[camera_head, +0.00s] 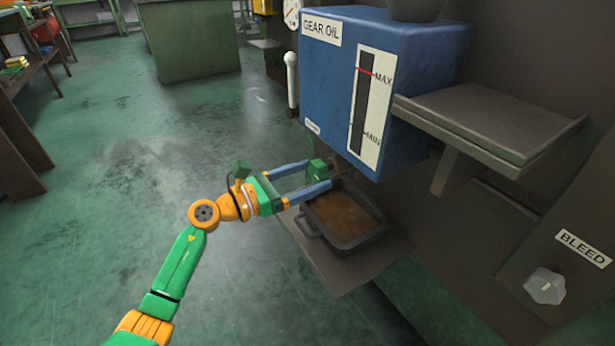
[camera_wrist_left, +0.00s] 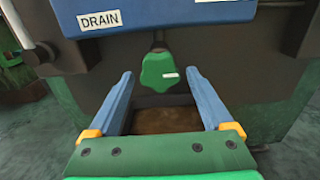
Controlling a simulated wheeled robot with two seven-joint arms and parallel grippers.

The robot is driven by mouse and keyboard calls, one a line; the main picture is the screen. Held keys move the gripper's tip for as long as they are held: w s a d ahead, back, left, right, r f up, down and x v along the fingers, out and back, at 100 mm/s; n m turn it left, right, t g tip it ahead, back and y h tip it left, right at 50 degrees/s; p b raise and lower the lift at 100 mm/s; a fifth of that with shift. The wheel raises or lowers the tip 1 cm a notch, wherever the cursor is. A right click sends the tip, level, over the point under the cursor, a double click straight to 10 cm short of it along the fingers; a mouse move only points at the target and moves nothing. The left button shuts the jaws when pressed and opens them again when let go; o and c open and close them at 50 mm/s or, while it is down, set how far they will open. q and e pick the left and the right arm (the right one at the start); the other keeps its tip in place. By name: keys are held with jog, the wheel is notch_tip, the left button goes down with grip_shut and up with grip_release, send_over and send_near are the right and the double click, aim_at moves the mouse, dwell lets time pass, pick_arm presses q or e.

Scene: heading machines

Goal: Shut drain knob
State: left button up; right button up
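The green drain knob (camera_wrist_left: 160,72) sits under the edge of the blue tank, below the DRAIN label (camera_wrist_left: 100,19) in the left wrist view. In the head view the knob (camera_head: 317,169) shows between the tips of my left gripper (camera_head: 318,178). My left gripper (camera_wrist_left: 165,95) is open, with its two blue fingers on either side of the knob and a visible gap to each. My right gripper is not in view.
The blue GEAR OIL tank (camera_head: 385,80) stands above the knob. A dark pan (camera_head: 312,226) with brown liquid sits on a shelf below. A grey ledge (camera_head: 490,120) juts out at right, above a BLEED knob (camera_head: 544,286). Open green floor (camera_head: 110,150) lies to the left.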

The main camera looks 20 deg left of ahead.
pick_arm(q)
jog(key=c, duration=1.1)
jog(key=shift+n+p, duration=0.5)
jog(key=shift+n, duration=0.1)
jog(key=shift+r+n+p, duration=0.15)
jog(key=shift+n+p, duration=0.7)
jog(key=shift+n, duration=0.35)
jog(key=n+p, duration=0.2)
jog(key=n, duration=0.1)
jog(key=shift+s+n, duration=0.1)
jog(key=shift+n, duration=0.2)
jog(key=n+p, duration=0.3)
jog(key=n, duration=0.2)
jog(key=shift+d+r, duration=0.1)
jog(key=n+p, duration=0.2)
jog(key=n, duration=0.2)
jog(key=shift+n+p, duration=0.35)
jog(key=shift+n, duration=0.45)
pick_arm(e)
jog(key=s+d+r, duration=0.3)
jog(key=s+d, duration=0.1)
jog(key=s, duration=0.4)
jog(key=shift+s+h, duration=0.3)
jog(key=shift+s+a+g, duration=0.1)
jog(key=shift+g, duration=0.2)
